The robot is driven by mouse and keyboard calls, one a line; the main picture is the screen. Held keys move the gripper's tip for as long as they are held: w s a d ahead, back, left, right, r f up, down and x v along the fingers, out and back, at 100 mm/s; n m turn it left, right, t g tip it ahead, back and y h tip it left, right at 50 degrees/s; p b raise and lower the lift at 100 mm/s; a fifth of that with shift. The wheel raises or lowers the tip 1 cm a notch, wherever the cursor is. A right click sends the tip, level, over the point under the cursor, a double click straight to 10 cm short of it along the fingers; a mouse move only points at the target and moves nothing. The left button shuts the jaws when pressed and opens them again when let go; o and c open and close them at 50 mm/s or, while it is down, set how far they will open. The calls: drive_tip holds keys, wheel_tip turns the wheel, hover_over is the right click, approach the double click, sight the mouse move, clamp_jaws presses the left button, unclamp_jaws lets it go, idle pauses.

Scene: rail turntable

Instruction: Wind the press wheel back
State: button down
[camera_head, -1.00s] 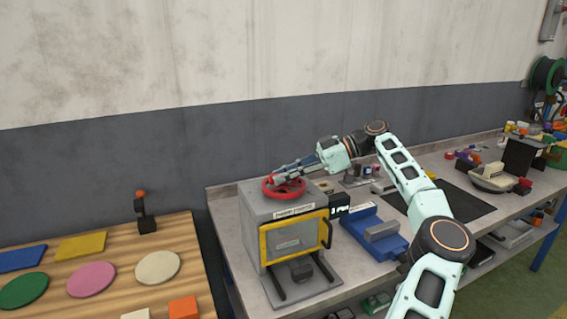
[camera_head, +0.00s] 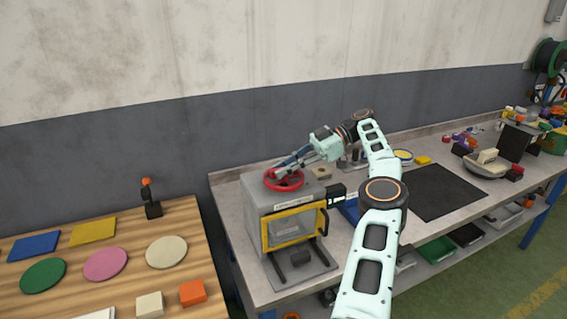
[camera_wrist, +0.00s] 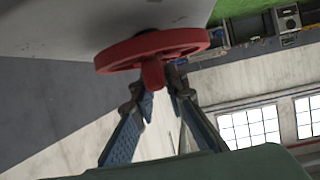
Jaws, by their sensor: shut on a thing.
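The press wheel (camera_head: 284,180) is a red handwheel lying flat on top of a grey box-shaped press (camera_head: 258,215) with a yellow-framed front. My gripper (camera_head: 283,173) reaches in from the right over the wheel. In the wrist view the red wheel (camera_wrist: 152,48) shows with a red knob (camera_wrist: 153,75) standing out from its face. The blue-padded fingers of my gripper (camera_wrist: 158,92) are on both sides of this knob and closed on it. The far side of the wheel and its hub are hidden in the wrist view.
A wooden table (camera_head: 190,280) at left bears coloured discs, plates and blocks, and a small post (camera_head: 151,200) with an orange top. Right of the press lie a blue item (camera_head: 349,210), a black mat (camera_head: 440,190) and small parts. The wall is close behind.

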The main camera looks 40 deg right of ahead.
drive_tip(key=shift+p, duration=0.35)
idle(0.4)
drive_tip(key=c, duration=1.9)
unclamp_jaws()
drive_tip(key=shift+c, duration=0.2)
drive_tip(key=shift+d+r, duration=0.1)
